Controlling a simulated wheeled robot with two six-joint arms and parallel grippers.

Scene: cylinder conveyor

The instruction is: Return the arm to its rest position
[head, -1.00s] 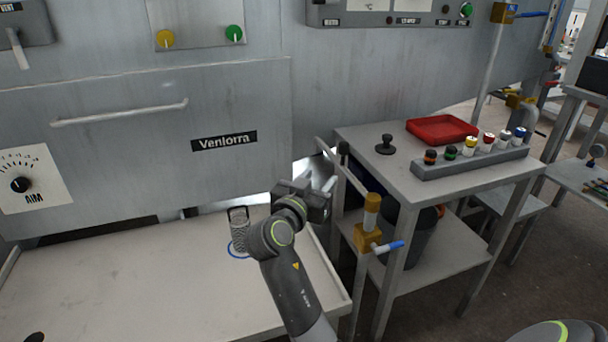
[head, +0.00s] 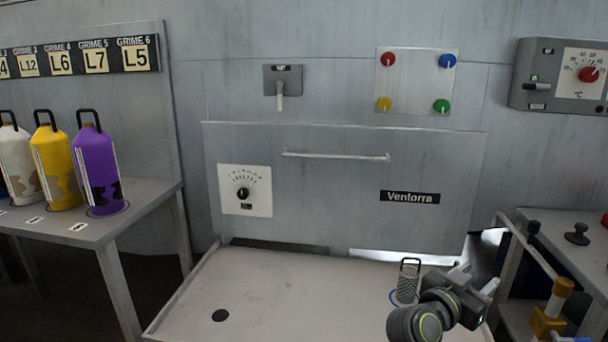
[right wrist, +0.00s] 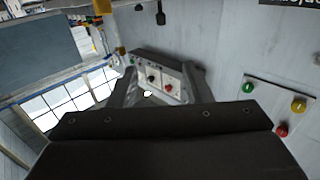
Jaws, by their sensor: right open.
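My right gripper (head: 475,279) is at the lower right of the head view, above the right end of the pale worktable (head: 290,300). Its jaws are open with nothing between them, and the fingers point up and right. The right wrist view shows the dark gripper body and both fingers (right wrist: 160,78) apart. A grey mesh cylinder (head: 407,288) with a dark loop handle stands upright on a blue ring mark just left of the gripper, apart from it. My left gripper is not in view.
A steel panel with a long handle (head: 335,156) and a dial (head: 243,193) stands behind the table. A side table (head: 60,228) at left holds purple (head: 97,165), yellow (head: 57,165) and white bottles. A cart with a black knob (head: 577,235) is at right. The table's middle is clear.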

